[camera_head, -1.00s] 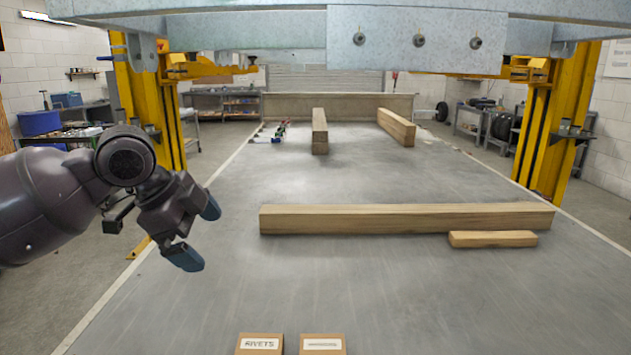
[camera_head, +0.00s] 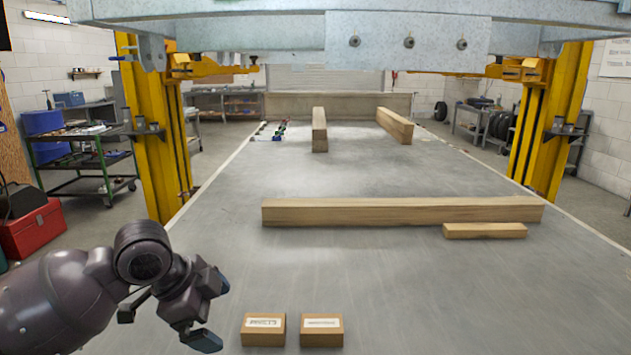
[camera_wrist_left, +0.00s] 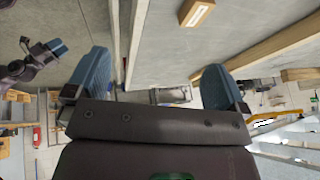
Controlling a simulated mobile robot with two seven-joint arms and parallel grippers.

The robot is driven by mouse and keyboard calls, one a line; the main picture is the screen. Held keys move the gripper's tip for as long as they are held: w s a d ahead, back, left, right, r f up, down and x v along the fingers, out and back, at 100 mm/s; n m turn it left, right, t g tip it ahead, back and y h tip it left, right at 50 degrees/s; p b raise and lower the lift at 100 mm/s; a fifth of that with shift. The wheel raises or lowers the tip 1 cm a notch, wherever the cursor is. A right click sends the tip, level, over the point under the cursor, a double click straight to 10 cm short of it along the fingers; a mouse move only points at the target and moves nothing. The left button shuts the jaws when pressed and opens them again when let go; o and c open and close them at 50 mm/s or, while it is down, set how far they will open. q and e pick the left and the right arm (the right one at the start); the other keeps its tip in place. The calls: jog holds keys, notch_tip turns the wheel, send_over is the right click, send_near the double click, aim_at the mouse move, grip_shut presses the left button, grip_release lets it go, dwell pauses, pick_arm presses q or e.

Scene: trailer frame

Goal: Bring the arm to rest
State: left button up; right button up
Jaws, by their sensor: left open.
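My left gripper (camera_head: 213,312) is in the lower left of the head view, with its dark arm coming in from the left edge. Its two blue fingertips are apart with nothing between them. It hangs left of the two small cardboard boxes and touches nothing that I can see. In the left wrist view the same gripper (camera_wrist_left: 155,80) shows spread blue fingers and an empty gap. Another dark gripper with blue tips, my right one (camera_wrist_left: 45,55), shows at the left of that view; its jaws are too small to read. It is outside the head view.
Two labelled cardboard boxes (camera_head: 263,329) (camera_head: 322,330) sit at the near edge of the grey deck (camera_head: 370,270). A long timber beam (camera_head: 400,211) and a short block (camera_head: 485,230) lie beyond. A galvanized beam (camera_head: 408,45) crosses overhead; yellow posts (camera_head: 152,140) (camera_head: 555,120) stand either side.

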pick_arm(q)
jog(key=s+a+f+n, duration=0.1)
jog(key=s+f+n, duration=0.6)
jog(key=s+f, duration=1)
jog(key=s+a+f+n+g+y, duration=0.1)
jog(key=s+a+f+n+y, duration=0.3)
jog(key=s, duration=0.5)
jog(key=s+a+f+n+g+y, duration=0.1)
jog(key=s+a+f+n, duration=0.1)
jog(key=s+a+n, duration=0.6)
jog(key=w+d+f+m+t+b, duration=0.1)
jog(key=w+f+m+t+b, duration=0.1)
jog(key=w+f+t+b, duration=0.4)
jog(key=w+d+f+m+t+b, duration=0.15)
jog(key=f+b, duration=0.25)
jog(key=f, duration=0.4)
pick_arm(e)
notch_tip(320, 180, down, 8)
jog(key=s+f+n+g, duration=0.1)
pick_arm(q)
notch_tip(320, 180, up, 10)
jog(key=t+p, duration=0.2)
jog(key=p, duration=1.1)
jog(key=shift+w, duration=0.2)
pick_arm(e)
notch_tip(320, 180, up, 11)
jog(key=m+t, duration=0.1)
jog(key=shift+d, duration=0.2)
